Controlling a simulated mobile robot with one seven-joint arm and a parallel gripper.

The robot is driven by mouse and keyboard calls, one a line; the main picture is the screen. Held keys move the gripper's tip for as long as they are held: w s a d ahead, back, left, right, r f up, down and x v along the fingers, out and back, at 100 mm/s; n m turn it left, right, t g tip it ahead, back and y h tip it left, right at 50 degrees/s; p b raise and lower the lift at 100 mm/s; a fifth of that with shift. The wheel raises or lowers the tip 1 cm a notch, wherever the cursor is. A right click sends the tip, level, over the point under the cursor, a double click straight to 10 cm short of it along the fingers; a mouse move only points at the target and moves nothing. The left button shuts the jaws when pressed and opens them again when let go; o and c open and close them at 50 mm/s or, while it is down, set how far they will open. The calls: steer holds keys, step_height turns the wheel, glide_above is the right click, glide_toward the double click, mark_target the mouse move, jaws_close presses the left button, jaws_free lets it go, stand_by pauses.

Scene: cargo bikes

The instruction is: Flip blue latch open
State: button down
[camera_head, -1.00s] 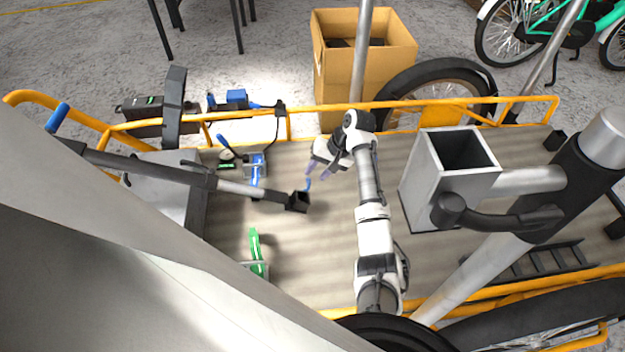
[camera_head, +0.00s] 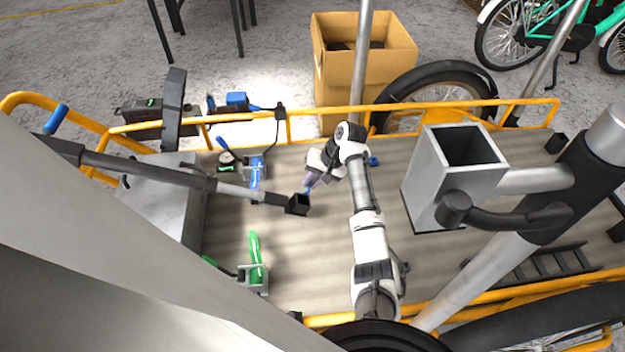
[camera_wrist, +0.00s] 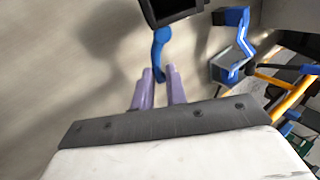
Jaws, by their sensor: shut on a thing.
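A curved blue latch (camera_wrist: 160,48) sticks out from a dark square block (camera_wrist: 172,10) in the wrist view. In the head view the block (camera_head: 298,204) is at the end of a grey bar, with the blue latch (camera_head: 308,189) beside it. My gripper (camera_wrist: 159,72) has its two purple fingers on either side of the latch's free end and is shut on it. In the head view my gripper (camera_head: 313,181) is just above and right of the block. A second blue lever on a grey bracket (camera_head: 256,172) is further left.
A green lever (camera_head: 255,250) on a bracket is at lower left of the deck. A grey square tube (camera_head: 425,180) stands right of my arm. Yellow rails (camera_head: 330,108) edge the deck, with a cardboard box (camera_head: 335,80) beyond. Bare deck lies below the block.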

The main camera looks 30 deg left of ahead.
steer(key=shift+r+p, duration=0.25)
steer(key=shift+p, duration=0.5)
steer(key=shift+d+m+p, duration=0.2)
steer(key=shift+m+p, duration=0.5)
steer(key=shift+p, duration=0.55)
steer(key=shift+d+f+m+p, duration=0.2)
steer(key=shift+m+p, duration=0.3)
steer(key=shift+p, duration=0.25)
steer(key=shift+f, duration=0.25)
steer(key=c, duration=1.4)
jaws_free()
steer(key=shift+c, duration=0.2)
steer(key=shift+w+d+r, duration=0.1)
steer(key=p+v, duration=0.2)
steer(key=v, duration=1.1)
steer(key=shift+r+p, duration=0.3)
steer(key=shift+p, duration=0.05)
